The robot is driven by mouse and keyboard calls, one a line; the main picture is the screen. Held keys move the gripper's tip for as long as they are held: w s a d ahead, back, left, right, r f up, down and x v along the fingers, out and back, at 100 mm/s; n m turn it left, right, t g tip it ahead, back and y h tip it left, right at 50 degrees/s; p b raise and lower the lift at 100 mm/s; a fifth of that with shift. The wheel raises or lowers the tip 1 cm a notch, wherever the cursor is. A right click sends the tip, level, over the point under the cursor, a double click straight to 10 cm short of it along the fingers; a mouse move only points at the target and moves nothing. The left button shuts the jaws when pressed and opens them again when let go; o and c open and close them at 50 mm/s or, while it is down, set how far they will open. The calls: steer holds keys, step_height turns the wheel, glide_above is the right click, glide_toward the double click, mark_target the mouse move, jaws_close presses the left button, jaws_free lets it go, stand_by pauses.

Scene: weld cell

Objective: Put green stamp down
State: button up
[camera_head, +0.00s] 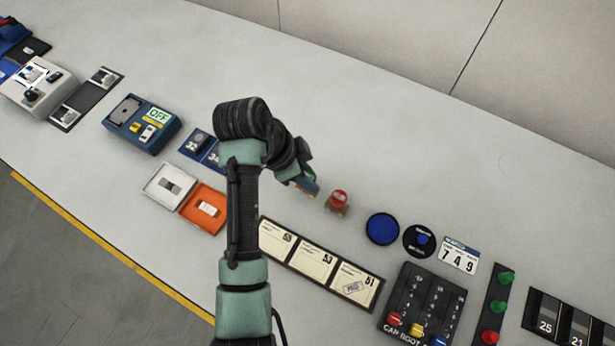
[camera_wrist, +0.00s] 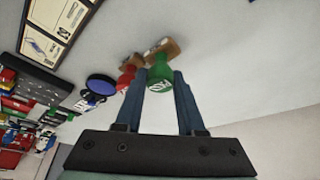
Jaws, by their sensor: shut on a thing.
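My gripper (camera_wrist: 158,82) is shut on the green stamp (camera_wrist: 160,69), with a blue finger on each side of it. The stamp has a round green handle with pale lettering and a brown wooden block. In the head view my gripper (camera_head: 308,187) mostly hides the stamp. I cannot tell whether its block touches the table. The red stamp (camera_head: 338,199) stands on the table just to the right of my gripper; it also shows beside the green one in the wrist view (camera_wrist: 126,76).
A blue ink pad (camera_head: 382,229) and a round black tin (camera_head: 419,241) lie right of the red stamp. A dark board with cards (camera_head: 313,262) lies in front. Open grey and orange boxes (camera_head: 203,209) lie left. The table behind my gripper is clear.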

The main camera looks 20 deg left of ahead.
steer(key=shift+f, duration=1.05)
steer(key=shift+f, duration=0.15)
steer(key=o, duration=1)
steer(key=shift+o, duration=0.2)
steer(key=p+v, duration=0.3)
steer(key=v, duration=0.9)
steer(key=shift+r, duration=0.25)
steer(key=shift+w, duration=0.1)
